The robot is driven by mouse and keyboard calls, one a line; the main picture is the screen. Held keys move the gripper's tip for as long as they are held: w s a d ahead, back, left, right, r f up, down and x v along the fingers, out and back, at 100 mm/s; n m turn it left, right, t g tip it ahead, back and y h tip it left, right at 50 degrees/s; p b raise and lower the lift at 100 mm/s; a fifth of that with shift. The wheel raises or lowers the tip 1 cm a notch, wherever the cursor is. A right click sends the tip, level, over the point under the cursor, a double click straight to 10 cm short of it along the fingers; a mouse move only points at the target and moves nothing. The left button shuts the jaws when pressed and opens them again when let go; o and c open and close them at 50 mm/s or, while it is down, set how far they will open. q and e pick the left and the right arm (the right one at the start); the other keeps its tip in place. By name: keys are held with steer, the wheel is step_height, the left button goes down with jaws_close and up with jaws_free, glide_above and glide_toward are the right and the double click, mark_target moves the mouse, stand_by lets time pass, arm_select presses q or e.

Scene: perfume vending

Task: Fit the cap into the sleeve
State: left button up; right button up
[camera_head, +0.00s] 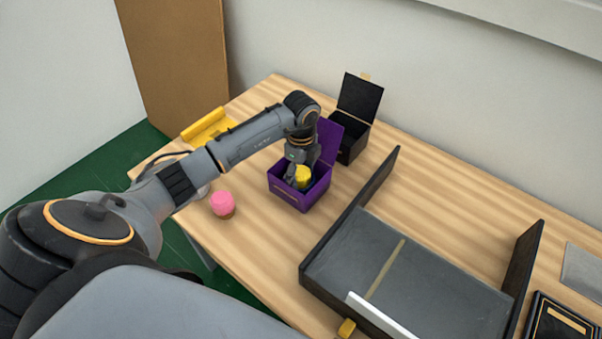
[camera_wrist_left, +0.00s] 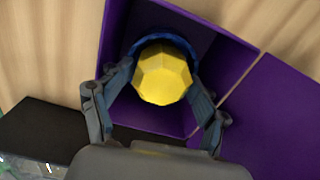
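A faceted yellow cap (camera_head: 303,173) is inside the open purple box (camera_head: 290,199), which looks like the sleeve. In the left wrist view the yellow cap (camera_wrist_left: 162,75) has a dark blue rim behind it, within the purple walls (camera_wrist_left: 150,118). My left gripper (camera_head: 301,168) reaches down into the box from above. In the left wrist view its two fingertips (camera_wrist_left: 161,72) lie against opposite sides of the cap, so it looks shut on it. Whether the cap touches the box floor is hidden. My right gripper is not in view.
A black box (camera_head: 352,146) with a raised lid stands behind the purple box. A pink-topped item (camera_head: 222,205) is near the left table edge and a yellow holder (camera_head: 207,125) at the far left. A dark-walled grey tray (camera_head: 425,275) fills the right side.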

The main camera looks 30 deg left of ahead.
mark_target(301, 171)
arm_select(q)
steer(key=shift+s+f, duration=0.1)
steer(key=shift+r, duration=0.2)
step_height(301, 171, up, 13)
steer(key=b, duration=0.2)
stand_by(0.4)
